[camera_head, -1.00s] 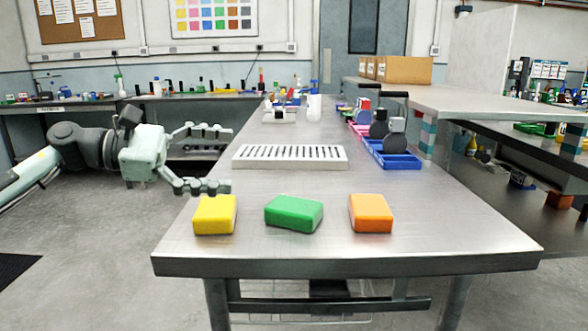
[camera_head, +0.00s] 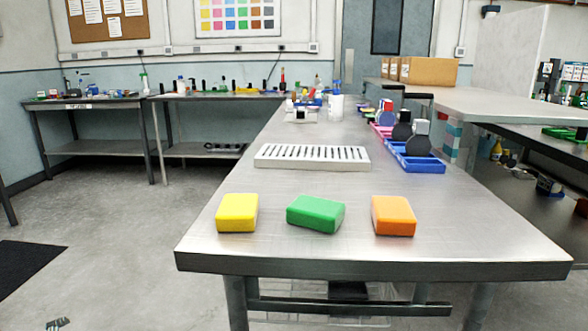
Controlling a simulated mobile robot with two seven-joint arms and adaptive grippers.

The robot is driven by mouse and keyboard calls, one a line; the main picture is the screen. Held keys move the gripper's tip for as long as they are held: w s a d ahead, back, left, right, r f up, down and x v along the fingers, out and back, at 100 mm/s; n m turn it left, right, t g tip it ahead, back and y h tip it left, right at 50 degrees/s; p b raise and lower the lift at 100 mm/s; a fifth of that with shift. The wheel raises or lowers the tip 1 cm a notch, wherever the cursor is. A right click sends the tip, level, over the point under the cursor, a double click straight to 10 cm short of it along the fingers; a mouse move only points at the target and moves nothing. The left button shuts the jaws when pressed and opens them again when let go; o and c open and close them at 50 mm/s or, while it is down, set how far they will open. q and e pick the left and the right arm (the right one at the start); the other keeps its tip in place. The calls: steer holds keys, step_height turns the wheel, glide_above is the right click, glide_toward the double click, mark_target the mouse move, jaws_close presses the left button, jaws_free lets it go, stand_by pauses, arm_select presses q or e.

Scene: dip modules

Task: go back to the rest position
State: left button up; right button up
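A yellow block (camera_head: 237,213), a green block (camera_head: 316,214) and an orange block (camera_head: 393,216) lie in a row near the front of the metal table (camera_head: 300,255). They are apart from one another. A white slotted rack (camera_head: 312,158) lies behind them.
Blue bins (camera_head: 416,160) with dark round tools stand at the table's right side. A raised shelf with cardboard boxes (camera_head: 426,71) is at the back right. Open floor lies left of the table. A small dark shape (camera_head: 57,323) at the bottom left edge is unclear.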

arm_select(q)
steer(key=s+a+f+n+g+y, duration=0.1)
steer(key=s+a+f+n+g, duration=0.15)
steer(key=s, duration=0.35)
steer(key=s+a+f+n+g+y, duration=0.1)
steer(key=s+a+f+g, duration=0.15)
steer(key=s, duration=0.35)
steer(key=s+d+f+n+h, duration=0.1)
steer(key=d+f, duration=0.4)
steer(key=d, duration=0.5)
steer(key=s+d+f+n+h, duration=0.2)
steer(key=s+d+f+h, duration=0.1)
steer(key=d, duration=0.8)
steer(key=s+d+f+n+g+h, duration=0.1)
steer(key=s+d+f+n+h, duration=0.1)
steer(key=d+f, duration=0.5)
steer(key=s+d, duration=0.1)
steer(key=d, duration=0.2)
steer(key=shift+s+d+f+h, duration=0.2)
steer(key=shift+s+f+h, duration=0.1)
steer(key=shift+h, duration=0.1)
steer(key=shift+n, duration=0.25)
